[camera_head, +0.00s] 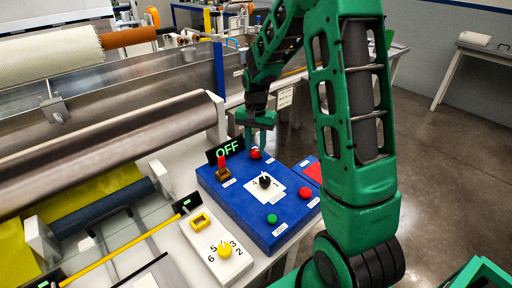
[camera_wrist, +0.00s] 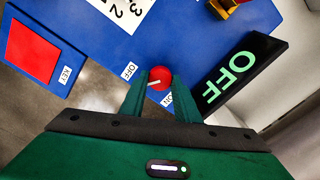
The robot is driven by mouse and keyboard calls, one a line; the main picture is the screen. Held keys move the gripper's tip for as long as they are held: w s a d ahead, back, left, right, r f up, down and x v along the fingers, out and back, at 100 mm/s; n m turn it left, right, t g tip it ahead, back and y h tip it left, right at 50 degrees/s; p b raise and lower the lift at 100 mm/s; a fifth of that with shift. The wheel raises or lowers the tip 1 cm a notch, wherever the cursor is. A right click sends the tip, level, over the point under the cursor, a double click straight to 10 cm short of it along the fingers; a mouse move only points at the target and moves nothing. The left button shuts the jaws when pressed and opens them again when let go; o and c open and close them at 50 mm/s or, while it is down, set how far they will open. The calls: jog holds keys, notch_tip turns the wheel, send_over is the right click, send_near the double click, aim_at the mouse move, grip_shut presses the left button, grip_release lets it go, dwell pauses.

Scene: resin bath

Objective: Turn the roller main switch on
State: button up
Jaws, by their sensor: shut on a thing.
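A red round switch knob (camera_wrist: 160,77) with a white pointer line sits on the blue control panel (camera_wrist: 98,55). Labels reading OFF and ON lie beside it, and the white line points towards the OFF label side. My gripper (camera_wrist: 158,84) has its two green fingers closed around the knob, one on each side. In the head view my gripper (camera_head: 256,143) comes down from above onto the red knob (camera_head: 255,154) at the panel's far edge. A black display (camera_head: 225,150) next to it shows OFF in green letters; it also shows in the wrist view (camera_wrist: 240,72).
A white box with a yellow knob (camera_head: 225,250) stands in front. Large rollers (camera_head: 110,130) lie to the left.

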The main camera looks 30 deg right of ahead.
jog(key=n, duration=0.3)
jog(key=shift+w+a+r+n, duration=0.1)
jog(key=shift+w+a+n, duration=0.15)
jog(key=shift+n, duration=0.15)
jog(key=n, duration=0.3)
jog(key=shift+n, duration=0.3)
jog(key=n, duration=0.4)
jog(key=shift+d+n, duration=0.1)
jog(key=shift+n, duration=1.5)
jog(key=shift+d, duration=0.1)
jog(key=o, duration=1.1)
jog(key=shift+s, duration=0.1)
jog(key=shift+c, duration=0.2)
